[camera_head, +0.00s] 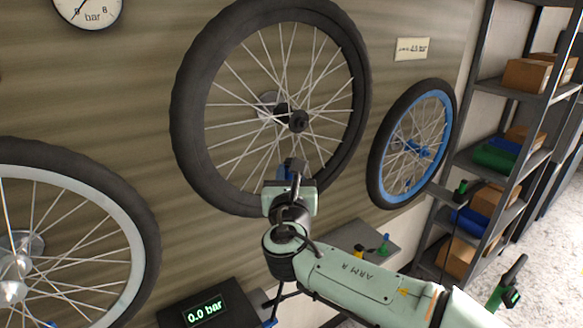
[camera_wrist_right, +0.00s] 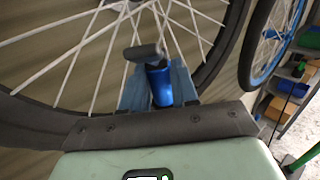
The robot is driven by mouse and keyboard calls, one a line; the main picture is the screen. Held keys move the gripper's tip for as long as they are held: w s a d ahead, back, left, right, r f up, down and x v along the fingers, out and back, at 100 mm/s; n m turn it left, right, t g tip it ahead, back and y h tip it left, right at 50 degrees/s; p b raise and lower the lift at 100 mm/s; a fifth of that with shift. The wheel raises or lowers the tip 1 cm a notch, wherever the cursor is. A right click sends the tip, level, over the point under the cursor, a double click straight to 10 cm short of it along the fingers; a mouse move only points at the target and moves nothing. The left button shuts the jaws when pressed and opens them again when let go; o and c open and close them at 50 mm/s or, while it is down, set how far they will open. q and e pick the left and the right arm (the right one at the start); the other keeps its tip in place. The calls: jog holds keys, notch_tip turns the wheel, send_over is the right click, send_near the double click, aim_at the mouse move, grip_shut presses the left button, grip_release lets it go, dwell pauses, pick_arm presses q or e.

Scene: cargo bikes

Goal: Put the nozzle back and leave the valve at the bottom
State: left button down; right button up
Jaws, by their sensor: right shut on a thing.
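My right gripper (camera_head: 287,180) is in front of the lower part of the middle wheel (camera_head: 190,125), a black tyre with silver spokes. In the right wrist view its blue-grey fingers (camera_wrist_right: 160,88) are shut around a blue cylinder with a dark grey head, which appears to be the nozzle (camera_wrist_right: 160,85). The nozzle's head (camera_head: 296,165) is in front of the spokes just inside the rim in the head view. I cannot tell whether it touches the wheel. The valve cannot be made out; the gripper covers part of the bottom rim. My left gripper is not in view.
A display (camera_head: 205,312) reads 0.0 bar. A round gauge (camera_head: 88,10) and a card (camera_head: 412,48) are on the wall. A blue-rimmed wheel (camera_head: 447,110) hangs right, another wheel (camera_head: 140,215) left. A small shelf (camera_head: 375,232) is behind my right arm. Shelving (camera_head: 480,85) stands right.

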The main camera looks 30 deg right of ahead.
jog(key=shift+b+v, duration=0.5)
jog(key=shift+v, duration=1.9)
